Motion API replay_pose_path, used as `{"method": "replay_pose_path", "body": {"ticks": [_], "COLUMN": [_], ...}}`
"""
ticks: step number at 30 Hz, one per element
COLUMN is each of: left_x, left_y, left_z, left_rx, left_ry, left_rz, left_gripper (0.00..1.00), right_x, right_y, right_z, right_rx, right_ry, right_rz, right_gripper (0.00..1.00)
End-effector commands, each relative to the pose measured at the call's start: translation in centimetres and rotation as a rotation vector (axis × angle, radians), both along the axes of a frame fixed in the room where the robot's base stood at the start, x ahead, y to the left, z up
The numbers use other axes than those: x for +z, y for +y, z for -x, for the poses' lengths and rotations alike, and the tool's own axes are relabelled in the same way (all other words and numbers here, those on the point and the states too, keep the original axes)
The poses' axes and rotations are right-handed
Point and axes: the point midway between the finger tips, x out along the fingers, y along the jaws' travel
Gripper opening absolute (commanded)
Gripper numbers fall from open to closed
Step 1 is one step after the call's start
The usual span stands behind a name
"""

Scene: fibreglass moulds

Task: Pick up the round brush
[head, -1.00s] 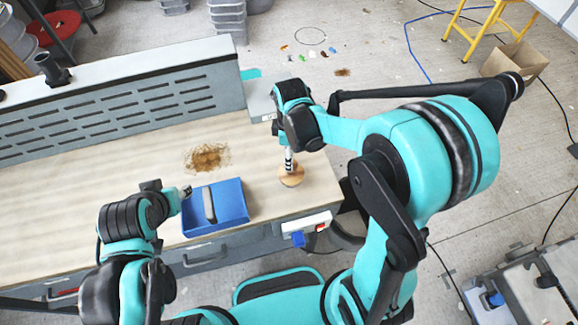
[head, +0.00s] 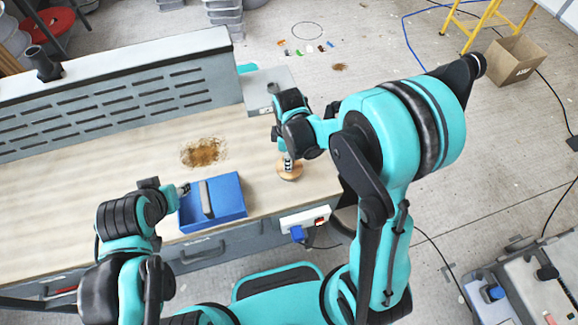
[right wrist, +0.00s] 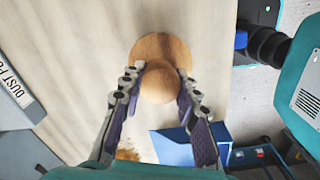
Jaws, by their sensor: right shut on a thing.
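The round brush (head: 290,171) is a round wooden disc with a ball-shaped knob. It stands near the right end of the workbench. My right gripper (head: 288,161) is above it, pointing down. In the right wrist view the disc (right wrist: 167,48) shows past the fingers, and my right gripper (right wrist: 160,78) is shut on the knob, one finger on each side. The underside of the brush is hidden. My left gripper (head: 185,189) is at the left edge of a blue tray; its fingers are too small to tell open or shut.
The blue tray (head: 231,192) has a grey bar-shaped piece in it, left of the brush. A patch of brown dust (head: 203,152) lies on the workbench (head: 110,190) behind the tray. A slotted grey panel (head: 120,95) runs along the back. The bench's right edge is close to the brush.

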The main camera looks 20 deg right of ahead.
Motion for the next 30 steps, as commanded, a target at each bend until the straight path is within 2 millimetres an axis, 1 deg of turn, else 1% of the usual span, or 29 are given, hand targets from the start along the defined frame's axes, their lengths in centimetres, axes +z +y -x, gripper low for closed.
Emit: {"method": "replay_pose_path", "body": {"ticks": [6,10,14,17,24,30], "left_x": [0.0,0.3,0.8,1.5,2.5,3.3], "left_y": [0.0,0.0,0.0,0.0,0.0,0.0], "left_z": [0.0,0.0,0.0,0.0,0.0,0.0], "left_rx": [0.000,0.000,0.000,0.000,0.000,0.000], "left_ry": [0.000,0.000,0.000,0.000,0.000,0.000], "left_rz": [0.000,0.000,0.000,0.000,0.000,0.000], "left_gripper": [0.40,0.40,0.40,0.40,0.40,0.40], "right_x": [0.1,0.8,2.4,4.5,7.6,9.8], "right_y": [0.0,0.0,0.0,0.0,-4.6,-7.7], "right_z": [0.0,0.0,0.0,0.1,3.3,5.6], "right_rx": [0.000,0.000,0.000,0.000,-0.007,-0.005], "right_ry": [0.000,0.000,0.000,0.000,0.001,0.001], "right_rz": [0.000,0.000,0.000,0.000,0.000,0.000], "right_gripper": [0.00,0.00,0.00,0.00,0.00,0.00]}}
